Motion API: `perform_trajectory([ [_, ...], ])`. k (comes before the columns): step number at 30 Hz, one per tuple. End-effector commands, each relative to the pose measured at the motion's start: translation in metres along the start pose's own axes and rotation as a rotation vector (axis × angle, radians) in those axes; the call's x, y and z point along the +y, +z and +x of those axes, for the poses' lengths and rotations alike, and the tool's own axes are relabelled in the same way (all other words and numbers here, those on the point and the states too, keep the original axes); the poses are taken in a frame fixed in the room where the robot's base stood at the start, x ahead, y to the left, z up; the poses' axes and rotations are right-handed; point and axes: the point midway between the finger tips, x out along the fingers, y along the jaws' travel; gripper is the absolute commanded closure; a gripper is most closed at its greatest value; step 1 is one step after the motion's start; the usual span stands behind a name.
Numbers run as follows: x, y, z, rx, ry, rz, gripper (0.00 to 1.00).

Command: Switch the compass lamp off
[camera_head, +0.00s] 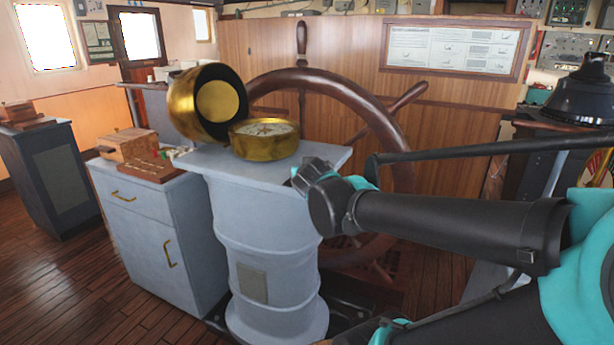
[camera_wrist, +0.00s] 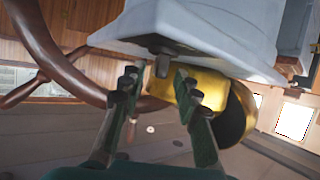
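The brass compass (camera_head: 264,138) sits on top of the grey pedestal (camera_head: 268,225), its round brass hood (camera_head: 190,100) tipped open on the left. I cannot tell whether its lamp is lit. In the wrist view, upside down, a small grey lever-like part (camera_wrist: 163,68), possibly the lamp switch, sticks out from the pedestal's edge. My gripper (camera_wrist: 158,88) is open, its two fingers apart, with this part between and just beyond the tips. Contact cannot be told. The brass compass (camera_wrist: 202,92) shows behind the right finger. In the head view my wrist is at the pedestal's right edge and hides the fingers.
The wooden steering wheel (camera_head: 340,88) stands close behind the pedestal and also shows in the wrist view (camera_wrist: 55,55). A grey cabinet (camera_head: 160,235) with a wooden box (camera_head: 128,144) adjoins the pedestal on the left. Free wooden floor lies at the lower left.

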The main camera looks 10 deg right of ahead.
Motion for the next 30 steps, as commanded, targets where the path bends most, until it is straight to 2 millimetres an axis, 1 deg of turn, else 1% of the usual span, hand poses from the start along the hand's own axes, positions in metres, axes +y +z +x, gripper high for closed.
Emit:
perform_trajectory([
  [3,-0.001,0.0,-0.015,0.0,-0.003,-0.001,0.68],
  [18,-0.001,0.001,-0.074,0.0,-0.004,-0.001,0.68],
  [24,-0.001,0.0,-0.088,0.0,-0.003,-0.001,0.68],
  [30,0.0,0.0,-0.093,0.001,-0.001,0.0,0.68],
])
